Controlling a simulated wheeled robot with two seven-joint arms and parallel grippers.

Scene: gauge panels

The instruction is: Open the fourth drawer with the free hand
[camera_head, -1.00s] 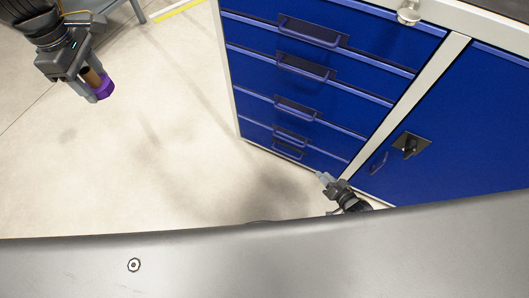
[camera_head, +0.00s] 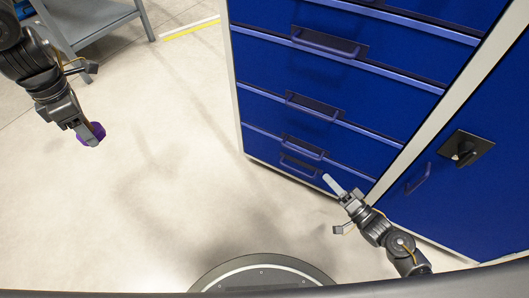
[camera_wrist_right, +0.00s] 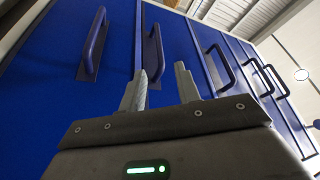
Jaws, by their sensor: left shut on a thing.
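A blue drawer cabinet shows in the head view, its drawers stacked with dark bar handles. The fourth drawer's handle (camera_head: 302,150), counted from the top, is low on the front, just above the lowest handle (camera_head: 299,166). In the right wrist view the handles run sideways, and the fourth one (camera_wrist_right: 155,50) lies just beyond my fingertips. All drawers look shut. My right gripper (camera_head: 330,183) is open and empty, in front of the low drawers, fingers toward them; its two fingers (camera_wrist_right: 160,85) stand apart. My left gripper (camera_head: 86,130) is shut on a purple object (camera_head: 93,134), largely hidden.
A blue cabinet door (camera_head: 460,110) with a dark latch (camera_head: 466,148) stands right of the drawers. A grey metal shelf (camera_head: 88,18) is at the upper left. Yellow tape (camera_head: 188,29) marks the floor. Pale floor (camera_head: 170,160) between the arms is clear.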

